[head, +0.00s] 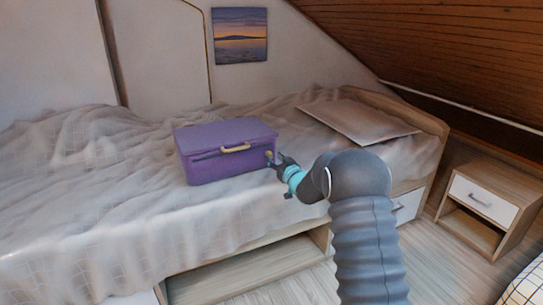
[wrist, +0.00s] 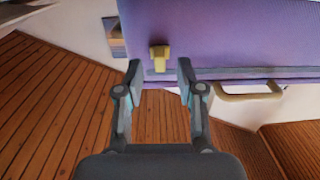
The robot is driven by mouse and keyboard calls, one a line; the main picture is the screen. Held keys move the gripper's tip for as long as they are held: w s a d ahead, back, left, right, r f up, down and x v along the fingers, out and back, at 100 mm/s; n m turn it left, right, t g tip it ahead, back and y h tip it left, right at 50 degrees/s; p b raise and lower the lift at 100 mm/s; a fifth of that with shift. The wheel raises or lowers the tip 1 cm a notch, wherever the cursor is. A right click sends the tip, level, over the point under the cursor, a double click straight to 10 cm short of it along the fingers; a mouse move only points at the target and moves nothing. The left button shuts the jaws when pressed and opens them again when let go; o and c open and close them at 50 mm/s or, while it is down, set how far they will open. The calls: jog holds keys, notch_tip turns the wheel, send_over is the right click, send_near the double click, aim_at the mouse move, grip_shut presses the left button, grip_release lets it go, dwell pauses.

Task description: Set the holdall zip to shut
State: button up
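The purple holdall (head: 222,165) sits on the bed, with a tan handle (head: 236,148) on its front. It fills the top of the wrist view (wrist: 230,35). A small yellow zip pull (wrist: 159,57) lies on the dark zip line, to the left of the handle in the wrist view. In the head view it is at the holdall's right front corner (head: 268,155). My gripper (wrist: 159,73) is open and empty, its fingertips apart on either side of the pull's lower end. I cannot tell if they touch the holdall. In the head view my gripper (head: 278,160) is at that corner.
A sloping wooden ceiling (head: 460,50) comes down over the right. A nightstand (head: 488,197) stands at the right. Free floor (head: 445,265) lies in front of it.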

aim_at(270, 154)
jog(key=shift+x, duration=1.25)
grip_shut()
